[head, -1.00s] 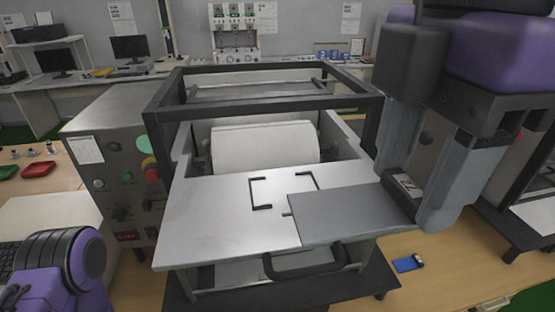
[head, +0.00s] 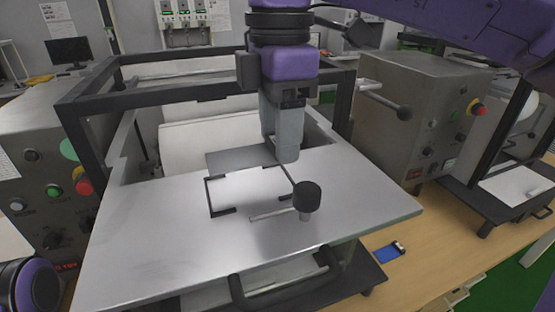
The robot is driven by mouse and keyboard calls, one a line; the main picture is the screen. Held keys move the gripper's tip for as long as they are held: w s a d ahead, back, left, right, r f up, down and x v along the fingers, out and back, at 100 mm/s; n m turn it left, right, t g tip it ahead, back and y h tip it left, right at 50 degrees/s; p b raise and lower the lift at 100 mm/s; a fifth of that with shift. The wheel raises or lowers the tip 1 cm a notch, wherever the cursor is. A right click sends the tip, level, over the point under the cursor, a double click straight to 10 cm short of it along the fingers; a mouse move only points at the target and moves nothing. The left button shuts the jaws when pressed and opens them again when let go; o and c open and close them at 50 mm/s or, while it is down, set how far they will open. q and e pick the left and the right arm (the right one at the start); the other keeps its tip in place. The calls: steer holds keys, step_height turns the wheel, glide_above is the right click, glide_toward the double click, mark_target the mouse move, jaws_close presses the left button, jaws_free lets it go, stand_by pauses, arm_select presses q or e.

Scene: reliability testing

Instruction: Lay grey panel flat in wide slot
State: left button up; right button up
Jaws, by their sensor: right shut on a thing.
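My right gripper (head: 281,140) comes down from the top and is shut on the grey panel (head: 232,157). The panel is a thin dark-grey plate at the back of the bright metal shelf (head: 140,225). It appears roughly level, and my fingers hide its right end. I cannot tell whether it touches the shelf. Black corner brackets (head: 209,195) mark an area just in front of it, and the panel's front edge is near their back ends. I cannot make out which of these is the wide slot. My left gripper is out of view; only a purple part of my left arm shows at lower left.
A black knob (head: 307,196) with a thin metal rod stands on the shelf, right of the brackets. A dark frame (head: 85,140) surrounds the white roller (head: 190,135) behind. A control box with buttons (head: 62,200) is at left, another machine (head: 415,120) at right. The shelf's front left is clear.

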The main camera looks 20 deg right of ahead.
mark_target(279, 181)
steer(key=f, duration=0.3)
steer(key=shift+s+b, duration=0.4)
steer(key=shift+w+f, duration=0.1)
steer(key=shift+f, duration=0.05)
steer(key=shift+w, duration=0.25)
steer(key=shift+s+f, duration=0.2)
steer(key=shift+f, duration=0.1)
steer(key=shift+w+f, duration=0.1)
steer(key=shift+f, duration=0.2)
steer(key=o, duration=1)
steer(key=shift+r, duration=0.1)
